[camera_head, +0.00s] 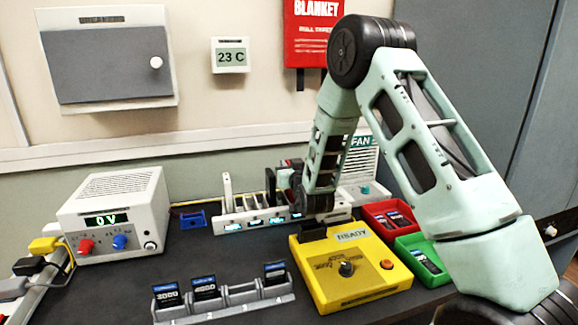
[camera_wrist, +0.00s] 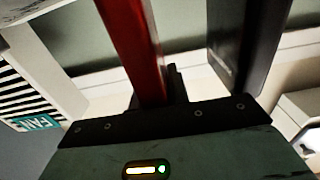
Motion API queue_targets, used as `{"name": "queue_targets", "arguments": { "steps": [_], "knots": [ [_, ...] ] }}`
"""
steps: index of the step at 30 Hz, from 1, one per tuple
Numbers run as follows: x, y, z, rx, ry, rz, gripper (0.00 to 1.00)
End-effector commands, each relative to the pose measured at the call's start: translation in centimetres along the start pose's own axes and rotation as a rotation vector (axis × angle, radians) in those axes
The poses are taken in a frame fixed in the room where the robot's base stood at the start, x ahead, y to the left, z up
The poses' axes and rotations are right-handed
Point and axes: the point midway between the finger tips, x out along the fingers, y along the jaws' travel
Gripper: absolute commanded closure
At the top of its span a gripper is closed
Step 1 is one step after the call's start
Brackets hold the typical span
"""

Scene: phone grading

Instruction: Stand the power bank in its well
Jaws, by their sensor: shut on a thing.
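My gripper (camera_head: 287,182) is low over the back of the table, at the white rack with blue displays (camera_head: 245,225). In the wrist view, a narrow red body, seemingly the power bank (camera_wrist: 132,50), rises edge-on from between the jaws, which are shut on it. Its lower part is hidden by my gripper's dark front edge. A dark upright slab (camera_wrist: 245,50) stands to its right, apart from it. In the head view my wrist hides most of the held thing. I cannot tell which well is below it or whether it touches the rack.
A pale slab (camera_head: 227,190) stands in the rack's left part. A yellow tester (camera_head: 345,285) sits in front, with red (camera_head: 380,207) and green (camera_head: 410,242) trays to its right. A grey holder with batteries (camera_head: 238,300) is at the front; a power supply (camera_head: 110,210) stands left.

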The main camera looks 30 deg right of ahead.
Motion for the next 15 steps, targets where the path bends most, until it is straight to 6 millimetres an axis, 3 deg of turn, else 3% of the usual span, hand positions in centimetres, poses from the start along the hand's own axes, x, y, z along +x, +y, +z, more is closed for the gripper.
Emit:
{"name": "queue_targets", "arguments": {
  "steps": [15],
  "knots": [
    [0.0,0.0,1.6,0.000,0.001,0.000,1.00]
  ]
}}
